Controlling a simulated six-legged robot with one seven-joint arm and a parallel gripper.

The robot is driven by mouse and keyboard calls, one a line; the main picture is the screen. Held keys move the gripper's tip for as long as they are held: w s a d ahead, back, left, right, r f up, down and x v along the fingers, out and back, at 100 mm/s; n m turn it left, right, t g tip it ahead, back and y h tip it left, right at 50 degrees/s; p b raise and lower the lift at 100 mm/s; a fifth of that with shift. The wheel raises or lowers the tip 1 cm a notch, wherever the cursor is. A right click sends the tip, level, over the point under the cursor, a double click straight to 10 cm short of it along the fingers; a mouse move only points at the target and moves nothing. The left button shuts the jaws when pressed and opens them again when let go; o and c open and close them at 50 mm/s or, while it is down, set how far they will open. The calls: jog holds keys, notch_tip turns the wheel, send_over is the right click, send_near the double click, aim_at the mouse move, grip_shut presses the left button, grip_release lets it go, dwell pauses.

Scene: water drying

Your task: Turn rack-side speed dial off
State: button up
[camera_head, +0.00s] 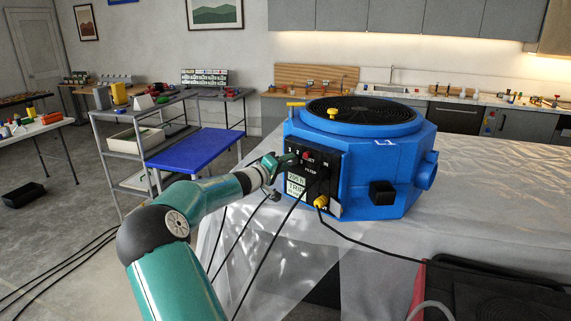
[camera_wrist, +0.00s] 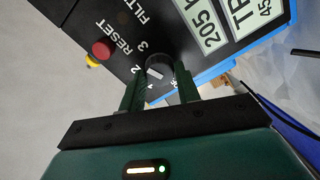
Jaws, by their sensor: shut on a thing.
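The blue machine (camera_head: 380,165) with a round black grille on top stands on the sheet-covered table. Its black control panel (camera_head: 318,175) faces my arm; the panel fills the upper part of the wrist view (camera_wrist: 110,30). A dark round speed dial (camera_wrist: 160,66) with a light pointer mark sits on the panel between my fingers. My gripper (camera_wrist: 160,90) is shut on the dial, one green finger on each side. In the head view my gripper (camera_head: 288,161) touches the panel's left part and hides the dial. The dial's exact setting cannot be read.
A red reset button (camera_wrist: 101,50) with yellow beneath it is close to the dial. A yellow plug (camera_head: 321,202) and black cables hang from the panel. The plastic-covered table (camera_head: 480,190) is largely clear behind the machine.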

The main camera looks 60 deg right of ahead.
jog(key=n, duration=1.2)
jog(key=shift+n, duration=10)
jog(key=o, duration=1)
jog(key=shift+c, duration=0.2)
